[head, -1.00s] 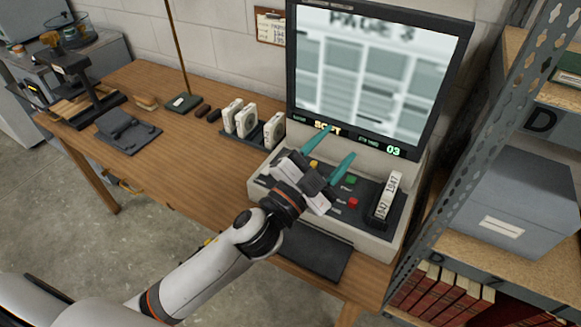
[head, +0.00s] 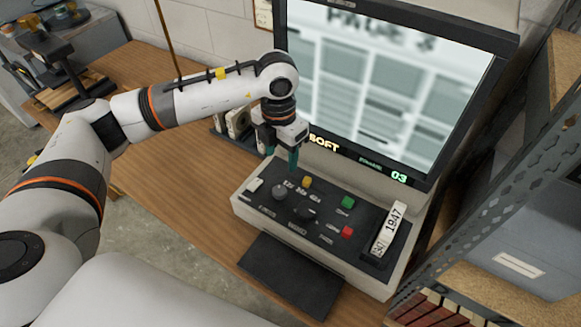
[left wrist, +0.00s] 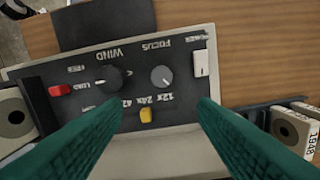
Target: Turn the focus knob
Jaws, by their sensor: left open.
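The focus knob (head: 279,191) is a small grey round knob at the left of the microfilm reader's black panel. In the left wrist view the focus knob (left wrist: 162,76) sits below the upside-down FOCUS label. My left gripper (head: 282,157) is above the panel, pointing down, with its teal fingers apart. In the left wrist view the open left gripper (left wrist: 163,104) has one finger to each side of the knob's line, with nothing between them. The reader screen (head: 385,85) shows a blurred PAGE 3, with SOFT and 03 below it. My right gripper is out of view.
The dark wind knob (head: 306,213) is beside the focus knob. Yellow (head: 306,182), green (head: 348,202) and red (head: 347,232) buttons and a white switch (head: 255,185) share the panel. A reel labelled 1947 (head: 388,230) stands at right. Boxed reels (head: 238,122) stand behind my arm.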

